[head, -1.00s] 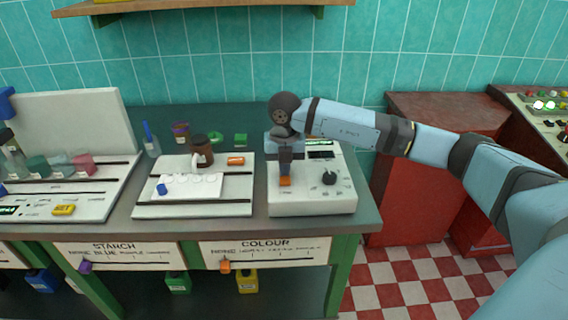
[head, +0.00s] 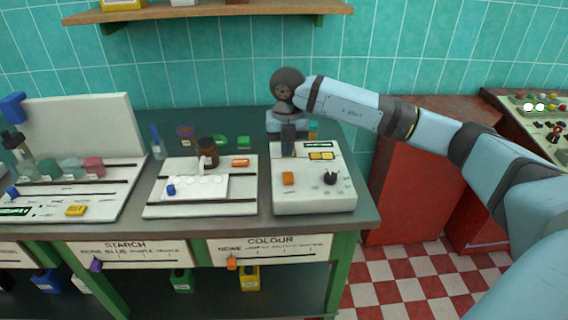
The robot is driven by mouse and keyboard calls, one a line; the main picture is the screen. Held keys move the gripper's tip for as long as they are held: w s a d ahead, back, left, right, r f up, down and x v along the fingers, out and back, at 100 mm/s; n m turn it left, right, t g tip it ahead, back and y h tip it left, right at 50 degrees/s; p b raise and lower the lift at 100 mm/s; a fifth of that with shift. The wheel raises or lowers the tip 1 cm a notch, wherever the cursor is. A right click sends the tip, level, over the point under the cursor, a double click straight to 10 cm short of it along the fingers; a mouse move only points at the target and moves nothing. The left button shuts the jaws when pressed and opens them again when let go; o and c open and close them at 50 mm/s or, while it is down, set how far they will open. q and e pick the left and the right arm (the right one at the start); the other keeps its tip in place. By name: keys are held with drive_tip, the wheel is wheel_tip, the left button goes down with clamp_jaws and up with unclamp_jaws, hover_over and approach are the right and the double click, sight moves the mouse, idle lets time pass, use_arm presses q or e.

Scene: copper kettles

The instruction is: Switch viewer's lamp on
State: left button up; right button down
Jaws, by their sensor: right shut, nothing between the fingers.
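The viewer appears to be the white box (head: 315,200) at the right end of the bench. An orange button (head: 288,178) and a black knob (head: 330,177) are on its top. Two small yellow windows (head: 321,156) look lit, with a small green-lettered display (head: 318,144) behind them. My right gripper (head: 288,153) points down above the back left of the box, behind the orange button and apart from it. It is shut and empty, and it hides part of the box's back. My left gripper is not in view.
A white tray (head: 215,206) with a brown jar (head: 207,151) stands left of the box. A panel (head: 97,212) with several small jars is farther left. A shelf (head: 215,12) hangs on the wall above. A red cabinet (head: 400,200) stands right of the bench.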

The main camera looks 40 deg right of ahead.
wheel_tip(320, 180, up, 6)
drive_tip(key=shift+w+d+r, duration=0.15)
drive_tip(key=shift+d+r, duration=0.05)
drive_tip(key=shift+d, duration=0.15)
idle(0.4)
